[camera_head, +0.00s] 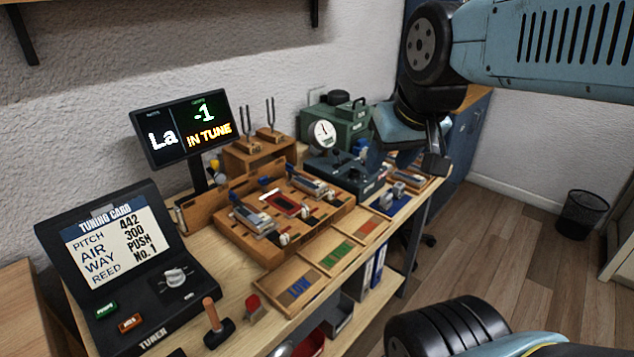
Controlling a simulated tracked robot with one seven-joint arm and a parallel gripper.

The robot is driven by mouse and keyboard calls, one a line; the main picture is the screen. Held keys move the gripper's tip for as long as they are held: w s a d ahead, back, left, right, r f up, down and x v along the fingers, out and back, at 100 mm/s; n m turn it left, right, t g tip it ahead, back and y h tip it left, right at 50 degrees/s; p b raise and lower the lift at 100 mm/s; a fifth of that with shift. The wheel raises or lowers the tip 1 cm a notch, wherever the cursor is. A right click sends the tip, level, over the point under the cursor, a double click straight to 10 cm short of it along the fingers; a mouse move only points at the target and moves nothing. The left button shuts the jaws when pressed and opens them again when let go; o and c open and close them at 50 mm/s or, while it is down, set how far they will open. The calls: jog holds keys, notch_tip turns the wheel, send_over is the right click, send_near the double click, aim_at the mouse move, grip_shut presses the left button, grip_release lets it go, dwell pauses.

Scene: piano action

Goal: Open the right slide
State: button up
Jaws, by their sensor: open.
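A wooden block (290,238) lies on the workbench and carries two grey metal pieces with blue parts. The left metal piece (252,219) is near its left end. The right metal piece (311,185) is towards its back right. They look like the slides, but at this size I cannot tell how far either is open. Between them lies a dark red panel (286,204). My gripper (412,150) hangs at the right, in front of the bench's far end. It is open, with nothing seen between its fingers, and is well apart from the wooden block.
A tuner console (130,265) and a display reading "IN TUNE" (188,128) stand at left. A green machine with a gauge (338,125) stands behind, partly near my gripper. Shallow trays (330,257) line the front edge.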

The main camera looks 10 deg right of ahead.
jog(key=shift+w+d, duration=0.1)
jog(key=n+g, duration=0.6)
jog(key=n, duration=0.1)
send_over(331, 191)
notch_tip(331, 191, down, 11)
notch_tip(331, 191, down, 13)
jog(key=shift+w+f, duration=0.1)
jog(key=shift+f, duration=0.05)
grip_shut()
dwell(0.5)
